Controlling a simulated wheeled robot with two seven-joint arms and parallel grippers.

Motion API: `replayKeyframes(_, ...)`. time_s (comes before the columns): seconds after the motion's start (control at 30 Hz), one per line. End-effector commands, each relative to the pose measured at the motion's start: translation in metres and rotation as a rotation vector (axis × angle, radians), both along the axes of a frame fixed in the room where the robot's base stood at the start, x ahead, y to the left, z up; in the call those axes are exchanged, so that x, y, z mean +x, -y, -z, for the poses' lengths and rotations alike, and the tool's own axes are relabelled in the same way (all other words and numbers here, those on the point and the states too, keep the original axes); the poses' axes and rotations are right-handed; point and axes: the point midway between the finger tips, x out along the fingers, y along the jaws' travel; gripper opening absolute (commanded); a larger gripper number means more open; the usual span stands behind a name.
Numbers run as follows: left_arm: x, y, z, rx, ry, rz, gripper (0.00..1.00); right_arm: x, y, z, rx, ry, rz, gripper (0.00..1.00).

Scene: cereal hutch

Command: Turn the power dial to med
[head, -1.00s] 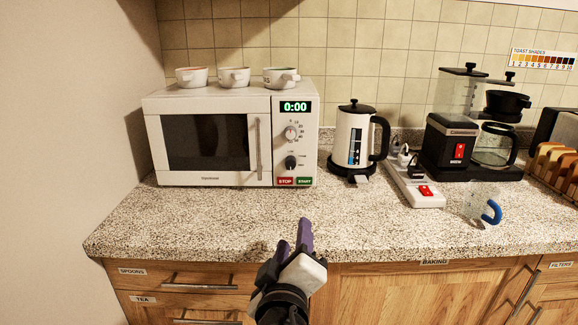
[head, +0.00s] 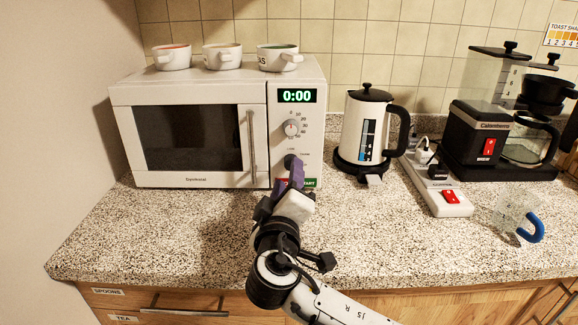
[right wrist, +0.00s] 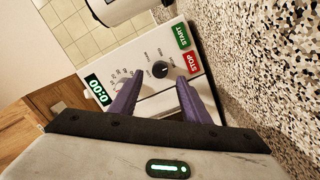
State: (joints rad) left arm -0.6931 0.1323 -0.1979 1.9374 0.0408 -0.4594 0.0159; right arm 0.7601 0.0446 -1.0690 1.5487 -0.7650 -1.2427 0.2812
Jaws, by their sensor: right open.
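The white microwave (head: 190,92) stands on the counter at the left, its door closed and its display (head: 297,96) reading 0:00. The black power dial (head: 290,161) is on its right-hand panel, below the lighter timer dial (head: 290,128). My right gripper (head: 289,178) is open in front of the panel's lower part and covers much of the STOP button. In the right wrist view the power dial (right wrist: 160,69) shows ahead, between the two purple fingers (right wrist: 157,97) and apart from them. The dial's exact setting is too small to read. My left gripper is out of view.
A white kettle (head: 364,130), a power strip (head: 440,190), a coffee maker (head: 485,140) and a clear mug with a blue handle (head: 520,217) are to the right. The counter front (head: 160,235) is clear.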

Motion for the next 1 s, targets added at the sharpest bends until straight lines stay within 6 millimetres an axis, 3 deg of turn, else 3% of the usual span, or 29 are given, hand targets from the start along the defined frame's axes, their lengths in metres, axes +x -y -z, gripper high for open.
replayKeyframes(0.1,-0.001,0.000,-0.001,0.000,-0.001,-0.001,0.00,0.021,0.002,-0.002,-0.002,0.001,0.002,0.43)
replayKeyframes(0.23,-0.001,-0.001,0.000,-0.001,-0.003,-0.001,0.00,0.035,0.003,0.000,-0.001,0.001,0.001,0.43)
replayKeyframes(0.63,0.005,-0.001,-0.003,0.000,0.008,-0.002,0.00,0.043,0.003,0.000,0.001,0.000,-0.001,0.43)
replayKeyframes(0.9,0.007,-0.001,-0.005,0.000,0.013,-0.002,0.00,0.043,0.003,0.000,0.001,-0.001,-0.001,0.02)
replayKeyframes(1.0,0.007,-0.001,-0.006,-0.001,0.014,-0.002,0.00,0.043,0.003,0.000,-0.001,-0.001,-0.001,0.02)
